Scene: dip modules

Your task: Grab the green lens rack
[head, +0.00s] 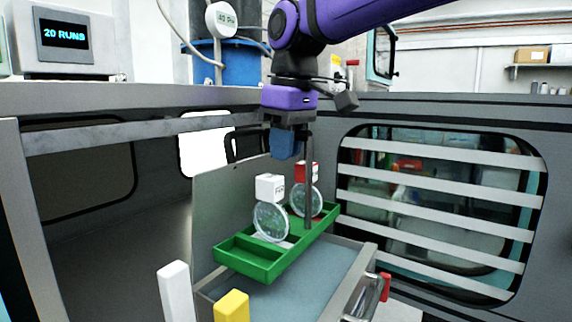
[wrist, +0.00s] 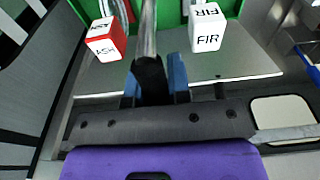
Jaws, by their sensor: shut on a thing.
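The green lens rack (head: 262,262) is a long, divided tray above or on a blue-grey surface in the head view; I cannot tell whether it touches it. Two round clear lenses stand in it, one with a white block (head: 270,187) and one with a red-and-white block (head: 307,172). A grey upright bar (head: 308,185) rises from the rack. In the wrist view, the bar (wrist: 148,32) runs to a dark grip between my blue fingers. My gripper (head: 290,143) is shut on this part of the rack. The wrist view shows the white block's FIR label (wrist: 207,28).
A grey panel (head: 205,205) stands behind the rack. A slatted window (head: 440,205) is in the wall to the right. A white post (head: 174,290) and a yellow block (head: 232,306) stand in front, with a metal handle (head: 362,298) to their right.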

